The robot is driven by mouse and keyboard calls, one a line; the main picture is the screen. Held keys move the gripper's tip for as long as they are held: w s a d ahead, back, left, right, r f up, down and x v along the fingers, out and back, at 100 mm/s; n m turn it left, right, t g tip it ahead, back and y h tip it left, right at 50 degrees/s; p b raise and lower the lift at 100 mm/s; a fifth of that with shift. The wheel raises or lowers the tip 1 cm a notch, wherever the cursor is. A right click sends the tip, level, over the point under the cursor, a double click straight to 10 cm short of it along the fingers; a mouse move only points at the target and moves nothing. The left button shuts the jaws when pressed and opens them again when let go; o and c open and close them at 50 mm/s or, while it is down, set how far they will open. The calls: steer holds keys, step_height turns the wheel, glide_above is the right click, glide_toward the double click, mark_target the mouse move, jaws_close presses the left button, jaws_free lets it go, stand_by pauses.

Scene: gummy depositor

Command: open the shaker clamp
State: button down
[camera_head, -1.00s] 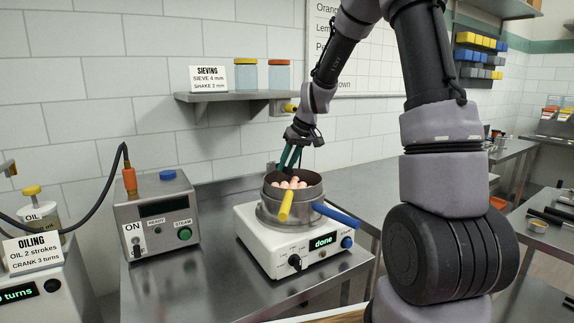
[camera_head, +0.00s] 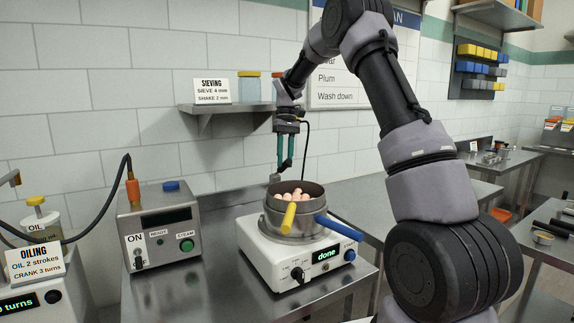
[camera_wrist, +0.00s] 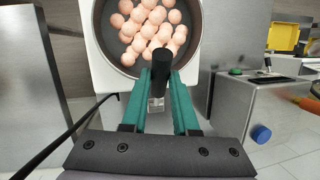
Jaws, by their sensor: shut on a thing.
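The shaker (camera_head: 283,250) is a white box with a green "done" display. It carries a round metal sieve pan (camera_head: 318,190) with pink gummies (camera_head: 290,195), a yellow handle (camera_head: 288,217) and a blue handle (camera_head: 337,228). My gripper (camera_head: 286,167) points down at the pan's back rim. In the wrist view its teal fingers (camera_wrist: 160,85) are shut on the black grip of the shaker clamp lever (camera_wrist: 161,68), which stands against the pan's rim. A silver clamp part (camera_wrist: 156,104) shows between the fingers. The head view does not show the clamp clearly.
A steam box (camera_head: 160,235) with a green button and a hose stands left of the shaker. A wall shelf (camera_head: 225,107) with jars and a sieving sign is above, close to my wrist. The steel table (camera_head: 225,290) is clear in front.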

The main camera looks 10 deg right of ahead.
steer(key=shift+w+a+r+g, duration=0.1)
steer(key=shift+w+r+g, duration=0.25)
steer(key=shift+w+g, duration=0.25)
steer(key=shift+s+h, duration=0.1)
steer(key=shift+h, duration=0.2)
steer(key=c, duration=0.7)
jaws_free()
steer(key=shift+r, duration=0.1)
steer(key=v, duration=1)
steer(key=shift+w+r, duration=0.25)
steer(key=shift+w, duration=0.05)
steer(key=shift+c, duration=0.2)
